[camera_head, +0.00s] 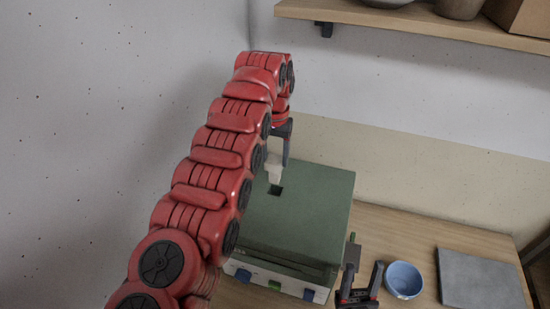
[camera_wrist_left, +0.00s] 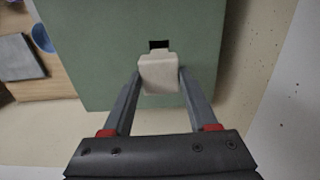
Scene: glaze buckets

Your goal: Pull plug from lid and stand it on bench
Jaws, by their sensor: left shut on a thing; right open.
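The plug (camera_head: 274,168) is a pale beige block. My left gripper (camera_head: 277,158) is shut on it above the green lid (camera_head: 312,205). The plug also shows between the two fingers in the left wrist view (camera_wrist_left: 159,75). A dark square hole (camera_head: 275,190) in the lid shows just beyond the plug, and the plug looks clear of it. The lid covers a box with a pale front (camera_head: 262,272). My right gripper (camera_head: 360,290) is open and empty in front of the box's right side, low in the head view.
A blue bowl (camera_head: 404,280) and a grey slab (camera_head: 480,279) stand on the wooden bench (camera_head: 400,232) to the right. Bare bench lies behind them. A shelf (camera_head: 420,22) with pots runs along the wall above. Blue and green pieces show on the box's front.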

